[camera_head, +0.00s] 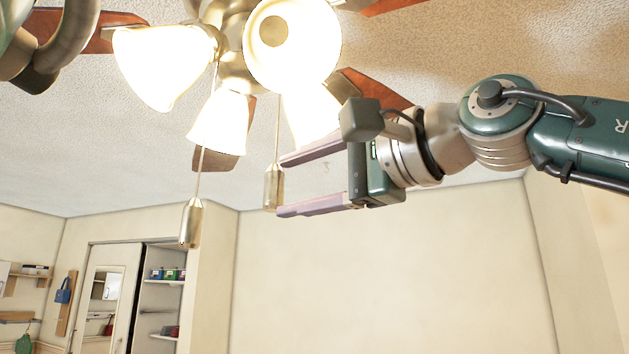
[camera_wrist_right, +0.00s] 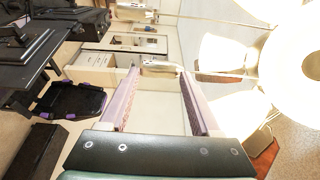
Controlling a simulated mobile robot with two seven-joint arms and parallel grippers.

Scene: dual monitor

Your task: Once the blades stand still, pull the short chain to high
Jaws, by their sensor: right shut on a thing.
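The ceiling fan's reddish-brown blades (camera_head: 222,161) show with sharp edges around the lit lamps in the head view. Two pull chains hang below. The shorter one ends in a brass-coloured pull (camera_head: 273,187), and the longer one ends in a lower pull (camera_head: 190,223) to its left. My right gripper (camera_head: 278,184) comes from the right and is shut on the short chain's pull, one finger at its upper end and one at its lower end. The wrist view shows this pull (camera_wrist_right: 160,67) between the fingertips. My left arm shows at top left, its fingers out of view.
Lit glass shades (camera_head: 292,45) hang just above and left of my right gripper. The long chain's pull also shows in the wrist view (camera_wrist_right: 130,12). A shelf unit (camera_head: 163,290) stands far below at left. The air below the gripper is free.

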